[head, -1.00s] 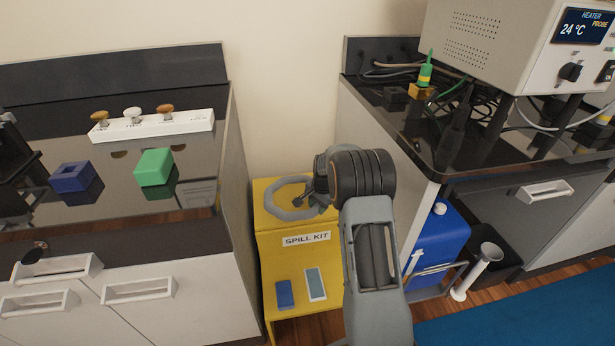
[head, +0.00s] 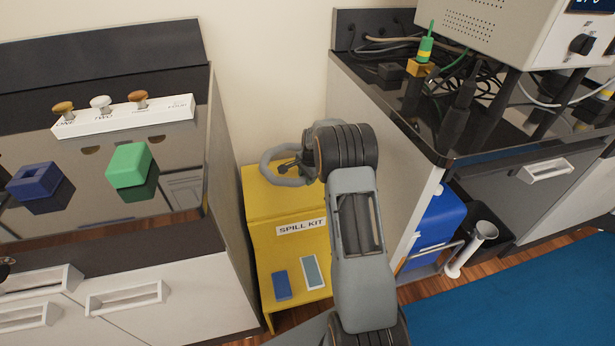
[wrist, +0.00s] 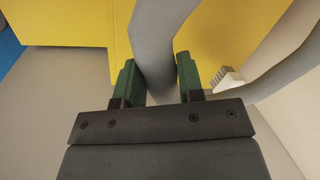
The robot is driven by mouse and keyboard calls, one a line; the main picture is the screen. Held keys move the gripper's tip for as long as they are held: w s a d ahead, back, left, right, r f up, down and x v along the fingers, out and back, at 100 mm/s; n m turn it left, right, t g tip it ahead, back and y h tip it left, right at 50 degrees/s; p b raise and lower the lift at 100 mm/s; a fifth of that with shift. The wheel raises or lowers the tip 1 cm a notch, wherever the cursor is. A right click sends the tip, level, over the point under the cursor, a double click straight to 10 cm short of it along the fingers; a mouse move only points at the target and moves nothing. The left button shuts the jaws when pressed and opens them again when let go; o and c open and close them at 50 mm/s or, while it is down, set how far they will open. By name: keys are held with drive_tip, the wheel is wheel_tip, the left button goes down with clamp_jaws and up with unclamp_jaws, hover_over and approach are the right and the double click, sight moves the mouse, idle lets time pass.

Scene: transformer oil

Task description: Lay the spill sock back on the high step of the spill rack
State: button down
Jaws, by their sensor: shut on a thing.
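The spill sock is a grey ring (head: 268,163) in the head view, at the top of the yellow spill rack (head: 262,206). My gripper (head: 290,167) is shut on the sock's right side, partly hidden by my wrist. In the wrist view, the green fingers (wrist: 158,80) stand on either side of the grey sock (wrist: 154,40), with yellow rack surface behind. The ring overlaps the wall above the rack's high step, so it looks raised; the exact gap cannot be told. The rack's front carries a SPILL KIT label (head: 301,226).
A blue item (head: 282,286) and a pale-faced item (head: 312,272) are on the rack's lower part. A cabinet (head: 225,215) stands close left. The dark counter (head: 400,115) is close right, with a blue container (head: 437,225) below it. A small white toothed piece (wrist: 228,79) shows in the wrist view.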

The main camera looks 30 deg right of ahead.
sight(306, 198)
drive_tip(key=shift+s+b+x, duration=0.25)
drive_tip(key=shift+b+x, duration=0.4)
drive_tip(key=shift+x, duration=0.6)
drive_tip(key=shift+s+b+x, duration=0.25)
drive_tip(key=shift+b+x, duration=0.35)
drive_tip(key=shift+x, duration=0.65)
drive_tip(key=shift+s+b+x, duration=0.3)
drive_tip(key=shift+b+x, duration=0.35)
drive_tip(key=shift+x, duration=0.6)
drive_tip(key=shift+d+f, duration=0.1)
drive_tip(key=shift+f, duration=0.6)
drive_tip(key=c, duration=0.7)
unclamp_jaws()
drive_tip(key=shift+o, duration=0.2)
drive_tip(key=p+v, duration=0.3)
drive_tip(key=v, duration=1)
drive_tip(key=shift+r+p, duration=0.35)
drive_tip(key=shift+r, duration=0.05)
